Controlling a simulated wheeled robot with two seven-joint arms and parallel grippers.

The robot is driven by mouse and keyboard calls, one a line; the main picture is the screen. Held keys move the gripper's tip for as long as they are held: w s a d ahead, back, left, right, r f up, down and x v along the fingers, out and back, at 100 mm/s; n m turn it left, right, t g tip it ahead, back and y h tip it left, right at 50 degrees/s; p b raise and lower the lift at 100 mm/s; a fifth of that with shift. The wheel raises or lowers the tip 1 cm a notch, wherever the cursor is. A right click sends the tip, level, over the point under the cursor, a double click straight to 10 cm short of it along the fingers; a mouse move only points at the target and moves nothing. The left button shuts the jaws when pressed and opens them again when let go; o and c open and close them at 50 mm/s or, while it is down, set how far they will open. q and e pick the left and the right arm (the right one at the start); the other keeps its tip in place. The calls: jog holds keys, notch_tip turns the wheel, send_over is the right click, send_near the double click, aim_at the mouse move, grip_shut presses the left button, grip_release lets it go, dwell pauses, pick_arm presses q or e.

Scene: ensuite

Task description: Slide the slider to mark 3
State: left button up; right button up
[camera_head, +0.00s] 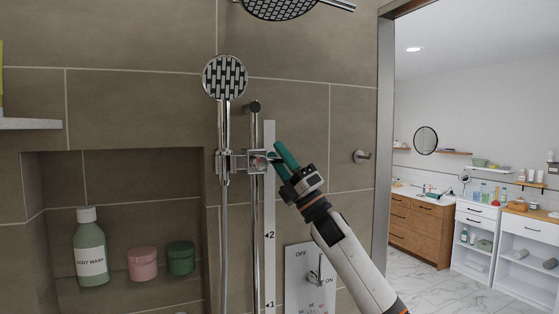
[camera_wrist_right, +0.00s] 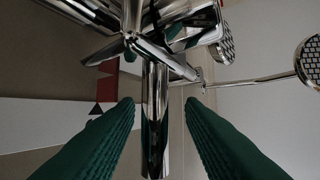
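The chrome slider (camera_head: 240,162) sits on the vertical shower rail (camera_head: 255,215) and holds the round hand shower (camera_head: 225,77). A white scale strip (camera_head: 270,270) beside the rail shows marks 2 and 1 below the slider. No mark 3 is readable; my gripper covers part of the strip at slider height. My right gripper (camera_head: 275,154) has green fingers and is at the slider's right side. In the right wrist view its fingers (camera_wrist_right: 160,106) are apart, with the chrome rail (camera_wrist_right: 155,120) showing between them and slider parts (camera_wrist_right: 150,48) just beyond. Contact cannot be told. My left gripper is out of view.
A valve plate (camera_head: 298,270) with a lever is low on the wall to the right of the strip. A wall hook (camera_head: 361,157) is farther right. A niche at left holds a body wash bottle (camera_head: 90,250) and two jars. An overhead shower (camera_head: 280,8) hangs above.

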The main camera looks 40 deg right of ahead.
jog(key=shift+f, duration=0.15)
jog(key=shift+s+f+b, duration=0.1)
jog(key=shift+f+b, duration=0.2)
jog(key=b+v, duration=0.7)
jog(key=v, duration=0.4)
jog(key=shift+s, duration=0.2)
jog(key=shift+d, duration=0.1)
